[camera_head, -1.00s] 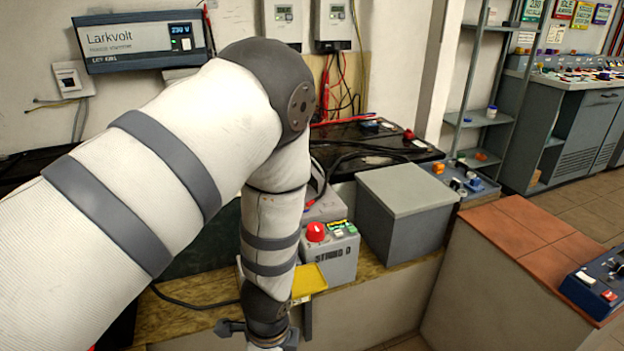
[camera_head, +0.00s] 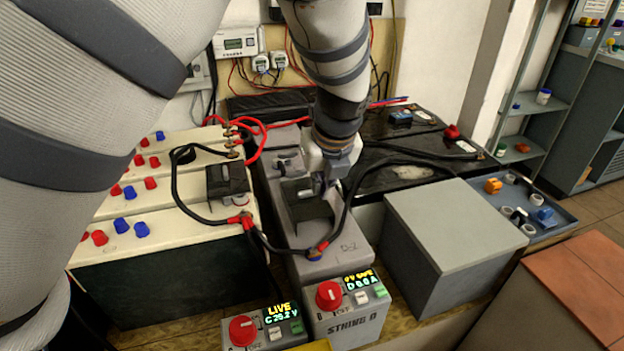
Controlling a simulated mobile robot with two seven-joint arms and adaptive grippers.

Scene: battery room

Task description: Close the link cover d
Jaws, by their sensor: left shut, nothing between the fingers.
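The dark grey link cover d (camera_head: 306,205) is on the long grey battery (camera_head: 330,262) in the middle, behind the box marked STRING D (camera_head: 348,312). It appears to stand tilted up, but the gripper partly hides it, so its exact angle cannot be told. My left gripper (camera_head: 322,186) comes down from above at the cover's upper right edge. Its fingers are shut with nothing between them. Whether they touch the cover cannot be told. My right gripper is not in view.
Another dark cover (camera_head: 228,180) sits on the cream batteries (camera_head: 150,232) at left. Black cables run close to both covers. A grey box (camera_head: 445,225) stands to the right, beside a blue tray (camera_head: 560,222) of small parts. A STRING C-like box (camera_head: 268,328) reads LIVE.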

